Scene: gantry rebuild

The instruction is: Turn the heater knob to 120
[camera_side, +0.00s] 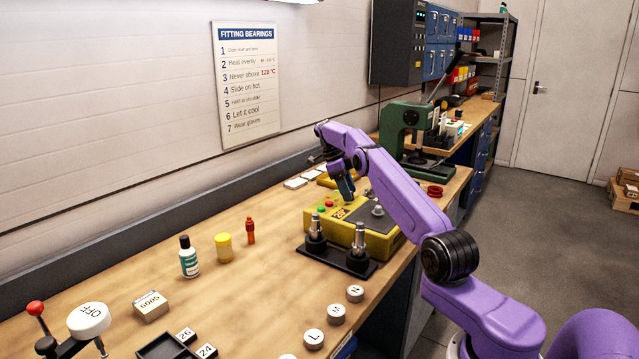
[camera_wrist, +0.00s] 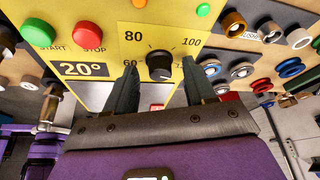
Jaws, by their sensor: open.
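The yellow heater (camera_side: 384,247) stands on the bench in the side view, and its panel (camera_wrist: 112,12) fills the upper middle of the wrist view. The black heater knob (camera_wrist: 160,62) sits among the marks 60, 80 and 100, with a fourth mark partly hidden by a finger. I cannot clearly read its pointer. The display (camera_wrist: 83,69) reads 20°. My gripper (camera_wrist: 159,72) is open, with one dark finger on each side of the knob and visible gaps between. I cannot tell its height over the knob. In the side view my gripper (camera_side: 346,186) is over the heater and hides the knob.
The green START button (camera_wrist: 38,32) and red STOP button (camera_wrist: 89,34) lie left of the knob. A black stand with metal posts (camera_side: 337,257) is in front of the heater. A green press (camera_side: 409,130) stands behind. A wall sign (camera_side: 247,85) says never above 120 °C.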

